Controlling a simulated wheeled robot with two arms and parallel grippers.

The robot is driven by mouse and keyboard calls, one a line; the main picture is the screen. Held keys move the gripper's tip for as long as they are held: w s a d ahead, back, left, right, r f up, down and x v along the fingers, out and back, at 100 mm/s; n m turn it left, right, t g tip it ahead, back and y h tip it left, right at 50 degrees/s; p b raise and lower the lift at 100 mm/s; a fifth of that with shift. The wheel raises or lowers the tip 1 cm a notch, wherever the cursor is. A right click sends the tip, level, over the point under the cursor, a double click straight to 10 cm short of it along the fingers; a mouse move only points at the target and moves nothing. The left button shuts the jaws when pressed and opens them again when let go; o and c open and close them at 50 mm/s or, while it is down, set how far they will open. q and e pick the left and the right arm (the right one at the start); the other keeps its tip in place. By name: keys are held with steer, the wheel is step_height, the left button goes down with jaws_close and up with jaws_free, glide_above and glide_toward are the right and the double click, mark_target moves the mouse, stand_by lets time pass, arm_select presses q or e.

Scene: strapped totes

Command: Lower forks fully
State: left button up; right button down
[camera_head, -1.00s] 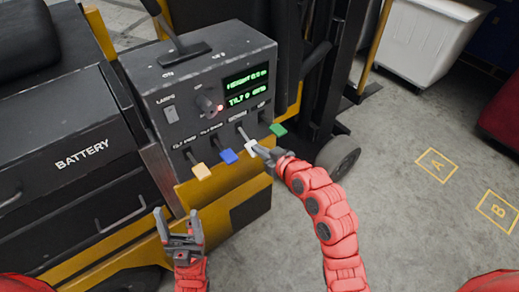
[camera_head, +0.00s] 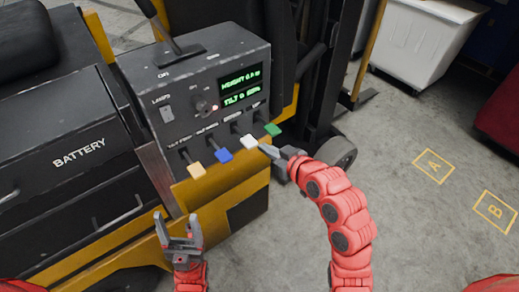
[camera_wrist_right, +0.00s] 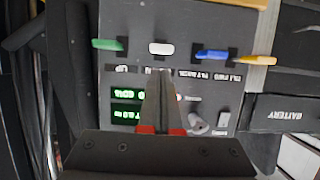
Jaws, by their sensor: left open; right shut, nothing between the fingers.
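The control console (camera_head: 150,75) of the forklift has a row of levers with yellow (camera_head: 196,170), blue (camera_head: 223,155), white (camera_head: 249,141) and green (camera_head: 272,129) handles. Its green display (camera_head: 240,88) shows a height line and a tilt line; the digits are blurred, but the height seems to read 0.0. My right gripper (camera_head: 265,149) is shut and empty, its tips just beside the white handle. In the right wrist view the shut fingers (camera_wrist_right: 160,75) point at the white handle (camera_wrist_right: 160,48), with a small gap. My left gripper (camera_head: 178,222) is open and empty, below the console's front. The forks are not clearly visible.
The battery drawer unit (camera_head: 75,165) stands left of the console. The dark mast (camera_head: 320,75) and a wheel (camera_head: 337,152) are to the right. A white bin (camera_head: 425,40) stands at the back right. The floor with marks A (camera_head: 433,166) and B (camera_head: 494,210) is clear.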

steer(key=p+v, duration=0.2)
steer(key=v, duration=0.2)
steer(key=shift+s+d+r, duration=0.2)
steer(key=shift+s+r, duration=0.05)
stand_by(0.8)
